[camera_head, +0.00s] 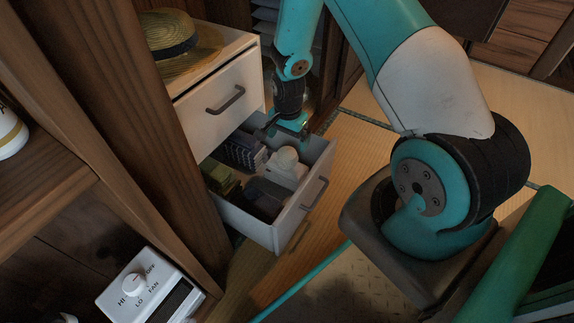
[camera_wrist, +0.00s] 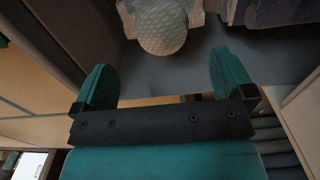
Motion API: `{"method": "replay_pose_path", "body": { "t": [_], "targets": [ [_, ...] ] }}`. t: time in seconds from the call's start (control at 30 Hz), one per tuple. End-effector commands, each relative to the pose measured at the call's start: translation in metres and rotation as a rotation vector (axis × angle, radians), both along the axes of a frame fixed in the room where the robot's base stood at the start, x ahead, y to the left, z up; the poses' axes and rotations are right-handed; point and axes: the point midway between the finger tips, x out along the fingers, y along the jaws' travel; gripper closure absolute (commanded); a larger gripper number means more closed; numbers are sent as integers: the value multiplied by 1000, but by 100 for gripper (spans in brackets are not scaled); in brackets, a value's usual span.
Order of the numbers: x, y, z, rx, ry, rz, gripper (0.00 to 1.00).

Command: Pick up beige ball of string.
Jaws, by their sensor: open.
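The beige ball of string (camera_head: 285,157) sits in the open lower drawer (camera_head: 262,231), towards its back right part. In the wrist view the pale, textured ball (camera_wrist: 163,27) is at the top, ahead of and between my two fingers, with its far side cut off by the frame.
The drawer also holds a dark patterned box (camera_head: 243,152), a green item (camera_head: 220,178) and a dark grey container (camera_head: 266,196). The upper drawer (camera_head: 222,105) is closed, with a straw hat (camera_head: 180,42) on top. A wooden post (camera_head: 160,130) stands left. Tatami floor (camera_head: 370,160) is open right.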

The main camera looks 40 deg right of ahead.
Motion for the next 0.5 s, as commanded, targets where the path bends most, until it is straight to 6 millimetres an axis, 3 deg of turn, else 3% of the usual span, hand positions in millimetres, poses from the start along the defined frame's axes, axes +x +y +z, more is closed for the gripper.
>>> {"method": "replay_pose_path", "body": {
  "t": [0.03,0.1,0.37,0.5],
  "targets": [
    [0,0,-15,0,0,0,0],
    [0,0,-24,0,-1,1,0],
    [1,0,-35,0,-2,1,0],
    [1,0,-51,0,-1,1,0]
  ]
}}
